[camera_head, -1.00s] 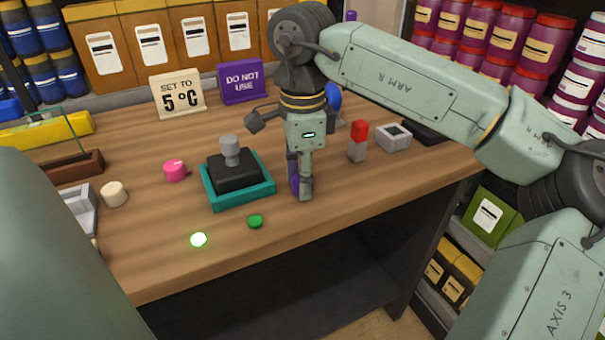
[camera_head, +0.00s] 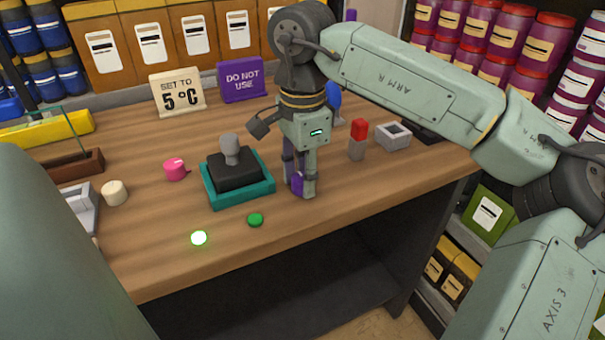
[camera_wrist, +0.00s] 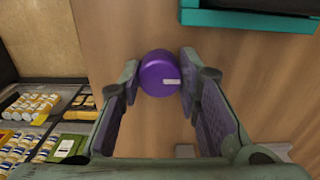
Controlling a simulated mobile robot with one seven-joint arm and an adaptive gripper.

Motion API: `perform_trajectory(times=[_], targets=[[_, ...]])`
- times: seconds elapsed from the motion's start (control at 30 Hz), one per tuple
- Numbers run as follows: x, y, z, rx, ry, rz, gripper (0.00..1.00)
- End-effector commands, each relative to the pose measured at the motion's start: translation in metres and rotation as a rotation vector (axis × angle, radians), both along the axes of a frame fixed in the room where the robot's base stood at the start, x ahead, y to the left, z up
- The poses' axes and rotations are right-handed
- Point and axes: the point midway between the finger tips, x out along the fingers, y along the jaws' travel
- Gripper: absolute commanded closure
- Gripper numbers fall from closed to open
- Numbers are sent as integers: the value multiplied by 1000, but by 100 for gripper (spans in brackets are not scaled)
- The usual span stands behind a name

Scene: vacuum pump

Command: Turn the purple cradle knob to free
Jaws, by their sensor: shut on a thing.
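The purple cradle knob (camera_wrist: 158,78) is round, with a short white mark on its right side in the wrist view. It sits on the wooden table between the fingertips of my gripper (camera_wrist: 160,76), which is shut on it. In the head view the knob (camera_head: 297,183) shows partly between the fingers of my gripper (camera_head: 301,190), which points straight down at the table. A dark block with a grey top knob (camera_head: 231,150) stands in a teal cradle (camera_head: 242,200) just left of my gripper. No label for "free" is readable.
A green button (camera_head: 255,219) and a lit green-white light (camera_head: 199,238) lie in front. A pink knob (camera_head: 176,169) and a cream knob (camera_head: 115,193) are left. A red-topped switch (camera_head: 358,139) and a grey socket box (camera_head: 393,136) stand right. Signs (camera_head: 177,92) stand behind.

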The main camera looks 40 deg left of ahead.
Motion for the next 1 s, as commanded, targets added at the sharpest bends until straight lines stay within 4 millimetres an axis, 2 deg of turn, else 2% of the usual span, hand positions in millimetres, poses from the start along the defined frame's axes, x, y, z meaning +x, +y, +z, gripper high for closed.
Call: perform_trajectory(times=[0.03, 0.07, 0.33, 0.63, 0.73, 0.87, 1.0], targets=[[0, 0, 1, 2, -1, 1, 97], [0, 0, 1, 1, -2, 1, 68], [0, 0, 0, 1, 0, 0, 50], [0, 0, 1, 0, 0, 0, 49], [0, 0, 6, 1, 0, -1, 49], [0, 0, 26, 1, -4, -2, 49], [0, 1, 56, 2, -3, -1, 49]])
